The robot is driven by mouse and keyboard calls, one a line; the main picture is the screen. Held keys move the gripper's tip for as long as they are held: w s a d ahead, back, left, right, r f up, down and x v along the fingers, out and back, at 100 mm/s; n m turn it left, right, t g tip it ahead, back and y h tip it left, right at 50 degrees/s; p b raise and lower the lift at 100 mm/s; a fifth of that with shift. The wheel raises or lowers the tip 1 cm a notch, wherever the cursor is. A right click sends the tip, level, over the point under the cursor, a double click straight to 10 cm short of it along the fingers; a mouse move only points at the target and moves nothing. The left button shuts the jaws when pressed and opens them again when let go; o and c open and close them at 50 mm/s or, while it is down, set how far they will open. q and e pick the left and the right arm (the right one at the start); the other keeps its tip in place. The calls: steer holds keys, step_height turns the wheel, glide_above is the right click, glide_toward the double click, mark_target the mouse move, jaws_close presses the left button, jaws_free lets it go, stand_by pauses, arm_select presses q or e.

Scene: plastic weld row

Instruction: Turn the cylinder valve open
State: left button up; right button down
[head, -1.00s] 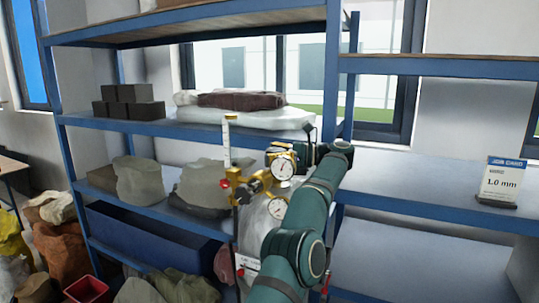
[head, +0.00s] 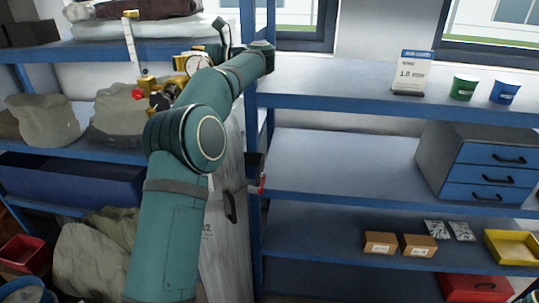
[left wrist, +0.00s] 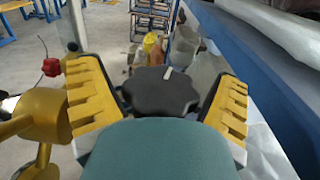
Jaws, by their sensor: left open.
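The black valve handwheel (left wrist: 160,92), with a small white mark on its top, sits between the fingers of my left gripper (left wrist: 160,95) in the left wrist view. The yellow-padded fingers are open, one on each side of it, and I cannot tell whether they touch it. In the head view my left gripper (head: 215,50) is partly hidden by its own arm beside the brass regulator. The pale grey cylinder (head: 228,250) stands below, largely hidden behind my arm. My right gripper is not in view.
Blue shelves (head: 335,165) stand on both sides of the cylinder. A job card (head: 411,73), green cup (head: 463,88) and blue cup (head: 505,91) are on the upper right shelf. A drawer unit (head: 480,160) stands below. The middle right shelf is clear at its left.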

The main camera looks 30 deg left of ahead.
arm_select(q)
steer(key=m+t+b, duration=0.1)
steer(key=m+t, duration=0.1)
steer(key=t, duration=0.1)
steer(key=shift+w+t+y, duration=0.1)
steer(key=shift+t+y, duration=0.2)
steer(key=shift+y, duration=0.1)
steer(key=m+t, duration=0.1)
steer(key=t, duration=0.1)
steer(key=m+t, duration=0.2)
steer(key=shift+w+t+b, duration=0.2)
steer(key=shift+t+b, duration=0.1)
steer(key=shift+t, duration=0.1)
steer(key=d+m+b, duration=0.2)
steer(key=d, duration=0.6)
steer(key=w+d+f+m+t+h+b, duration=0.1)
steer(key=w+d+f+m+t+h, duration=0.1)
steer(key=f+m, duration=0.5)
steer(key=w+d+f+m+t+h+b, duration=0.2)
steer(key=w+d+f+m+t, duration=0.2)
steer(key=f+m, duration=0.3)
steer(key=w+d+f+m+t+h+b, duration=0.1)
steer(key=w+d+f+m+t+h, duration=0.2)
steer(key=f+m, duration=0.4)
steer(key=shift+w+d+f+t, duration=0.55)
steer(key=shift+d+f+t, duration=0.35)
steer(key=shift+f, duration=2.75)
